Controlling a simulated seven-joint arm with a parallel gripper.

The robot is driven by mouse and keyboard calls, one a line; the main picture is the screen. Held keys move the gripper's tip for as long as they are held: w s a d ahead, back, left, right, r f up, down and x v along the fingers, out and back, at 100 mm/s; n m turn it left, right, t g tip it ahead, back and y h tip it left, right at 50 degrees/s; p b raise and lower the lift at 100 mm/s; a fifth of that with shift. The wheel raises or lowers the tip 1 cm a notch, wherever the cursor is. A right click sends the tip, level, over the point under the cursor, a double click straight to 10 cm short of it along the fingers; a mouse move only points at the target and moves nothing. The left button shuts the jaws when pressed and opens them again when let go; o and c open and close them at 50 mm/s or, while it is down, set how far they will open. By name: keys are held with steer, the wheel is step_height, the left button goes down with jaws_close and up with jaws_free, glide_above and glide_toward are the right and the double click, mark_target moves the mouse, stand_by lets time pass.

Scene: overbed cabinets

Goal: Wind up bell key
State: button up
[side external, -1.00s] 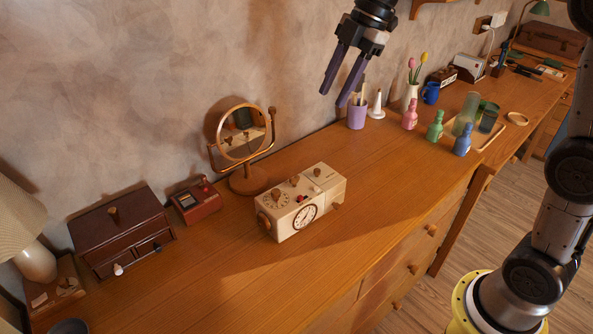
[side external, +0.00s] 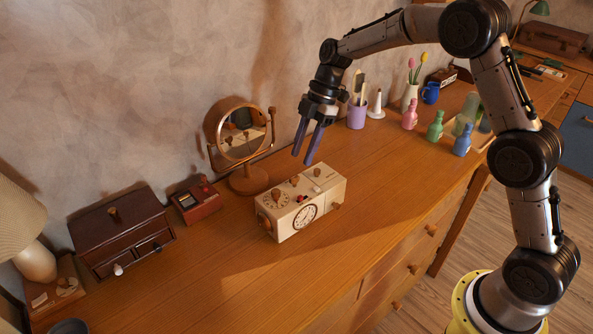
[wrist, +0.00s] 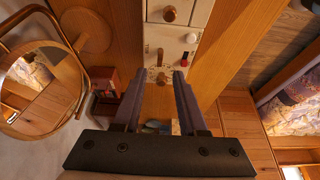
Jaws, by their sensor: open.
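A cream box-shaped clock device (side external: 286,222) stands on the wooden dresser, with a clock face (side external: 305,216) on its front. Its top carries a dial with a wooden knob (side external: 275,197) and several small knobs; more wooden knobs stick out of its ends. In the wrist view the box top (wrist: 155,35) shows partly cut-off lettering ending in "ELL", near a wooden key-like knob (wrist: 162,78). My gripper (side external: 303,159) is open and empty, above the back part of the box with fingers pointing down. In the wrist view that knob appears between the fingertips, but the fingers are apart from it.
A round mirror (side external: 240,135) on a wooden stand is close behind and left of the box. A small red-brown device (side external: 196,201) and a brown drawer box (side external: 122,236) stand further left. A purple cup (side external: 357,115) and colored bottles (side external: 436,126) stand right. The dresser front is clear.

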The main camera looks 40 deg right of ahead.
mark_target(295, 176)
steer(key=x, duration=0.6)
steer(key=shift+r, duration=0.1)
jaws_close()
